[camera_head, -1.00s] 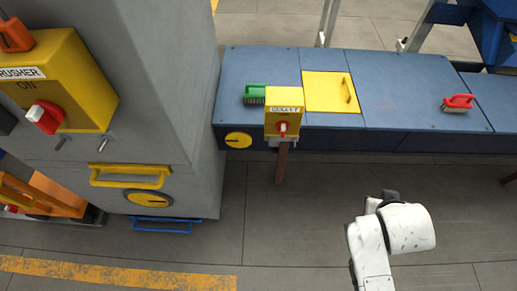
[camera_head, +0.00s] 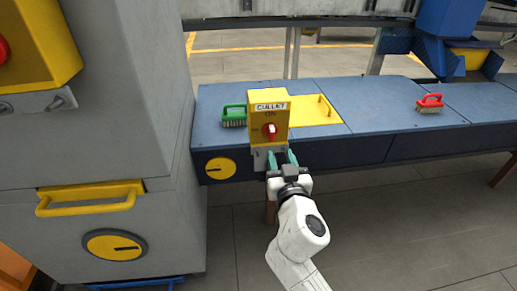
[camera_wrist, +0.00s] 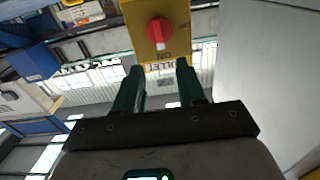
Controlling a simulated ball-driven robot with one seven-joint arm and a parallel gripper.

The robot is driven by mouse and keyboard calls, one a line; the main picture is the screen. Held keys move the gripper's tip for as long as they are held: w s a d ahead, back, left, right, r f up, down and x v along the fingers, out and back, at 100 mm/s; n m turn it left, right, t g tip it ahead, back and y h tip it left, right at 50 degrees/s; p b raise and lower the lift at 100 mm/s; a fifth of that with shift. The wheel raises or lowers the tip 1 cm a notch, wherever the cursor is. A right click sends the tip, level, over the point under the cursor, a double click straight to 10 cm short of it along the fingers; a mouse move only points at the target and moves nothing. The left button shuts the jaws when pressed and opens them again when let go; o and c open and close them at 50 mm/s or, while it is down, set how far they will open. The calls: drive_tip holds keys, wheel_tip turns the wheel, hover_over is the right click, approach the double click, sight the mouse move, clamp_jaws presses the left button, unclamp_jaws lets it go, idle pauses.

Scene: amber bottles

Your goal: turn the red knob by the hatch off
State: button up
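The red knob (camera_head: 269,131) sits on the front of a yellow box (camera_head: 268,109) labelled CULLET, by the yellow hatch (camera_head: 308,112) in the blue bench top. The knob's white mark points up at the word ON. The wrist view shows the box upside down, with the knob (camera_wrist: 158,30) beyond the fingertips and its white mark towards ON. A partly legible label is at the knob's side there. My gripper (camera_head: 281,157) is just below and in front of the box, its two green fingers apart with nothing between them. It does not visibly touch the knob.
A green brush (camera_head: 234,114) lies left of the box and a red brush (camera_head: 430,103) lies far right on the bench (camera_head: 375,110). A grey cabinet (camera_head: 130,100) with a yellow handle (camera_head: 90,199) stands at left. Open floor lies at right.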

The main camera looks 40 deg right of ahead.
sight(272, 133)
drive_tip(key=x, duration=1)
drive_tip(key=shift+w+d, duration=0.25)
drive_tip(key=shift+w, duration=0.05)
drive_tip(key=shift+c, duration=0.4)
clamp_jaws()
